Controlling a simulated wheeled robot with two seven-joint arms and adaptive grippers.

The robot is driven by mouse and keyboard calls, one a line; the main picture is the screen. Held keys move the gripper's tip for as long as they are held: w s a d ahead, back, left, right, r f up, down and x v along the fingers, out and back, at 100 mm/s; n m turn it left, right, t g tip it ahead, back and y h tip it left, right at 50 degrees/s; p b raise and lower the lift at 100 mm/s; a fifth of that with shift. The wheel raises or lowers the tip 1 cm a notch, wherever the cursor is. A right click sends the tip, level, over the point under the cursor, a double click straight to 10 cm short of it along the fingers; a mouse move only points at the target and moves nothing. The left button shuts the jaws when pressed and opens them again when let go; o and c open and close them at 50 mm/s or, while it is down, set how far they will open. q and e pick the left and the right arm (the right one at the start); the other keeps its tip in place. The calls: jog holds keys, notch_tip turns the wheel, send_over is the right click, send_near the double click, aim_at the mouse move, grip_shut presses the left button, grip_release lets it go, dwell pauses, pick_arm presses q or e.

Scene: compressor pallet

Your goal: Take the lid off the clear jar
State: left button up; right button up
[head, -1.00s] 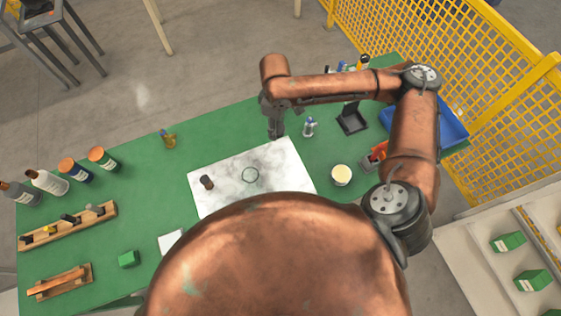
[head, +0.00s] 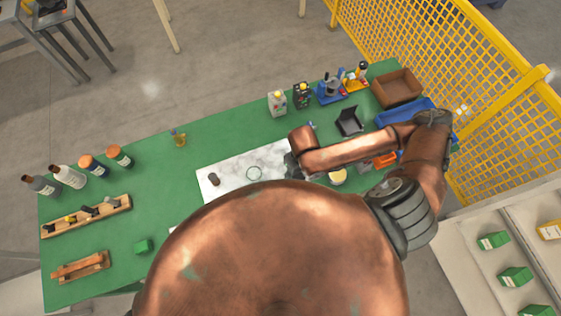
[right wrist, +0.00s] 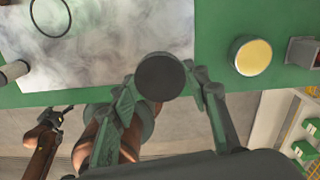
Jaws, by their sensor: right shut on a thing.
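My right gripper (head: 291,166) is at the right edge of the marble slab in the head view. In the right wrist view its fingers are shut on a dark round lid (right wrist: 160,77), seen face-on. Whether anything is under the lid is hidden. A thin dark ring outline (head: 254,173) lies on the slab, also in the right wrist view (right wrist: 49,17); I cannot tell if it is the clear jar's rim or a mark. My left gripper (right wrist: 54,119) shows small at lower left in the right wrist view; its jaw state is unclear.
The marble slab (head: 225,165) carries a small dark cylinder (head: 213,180). A cream-topped round container (right wrist: 252,56) stands right of the slab. A black stand (head: 349,121), blue tray (head: 395,112) and brown bin (head: 397,87) are at right.

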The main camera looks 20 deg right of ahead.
jog(key=shift+s+a+r+n, duration=0.15)
jog(key=shift+s+n, duration=0.55)
jog(key=shift+n, duration=0.3)
jog(key=shift+w+f, duration=0.1)
jog(key=shift+f, duration=0.1)
jog(key=w+f+b, duration=0.3)
jog(key=w+b, duration=0.3)
jog(key=b, duration=0.3)
send_over(280, 164)
jog(key=f, duration=0.5)
jog(key=shift+s+f, duration=0.3)
jog(key=shift+f, duration=0.1)
jog(key=shift+w+f, duration=0.3)
jog(key=shift+f, duration=1.65)
jog(key=shift+f, duration=0.1)
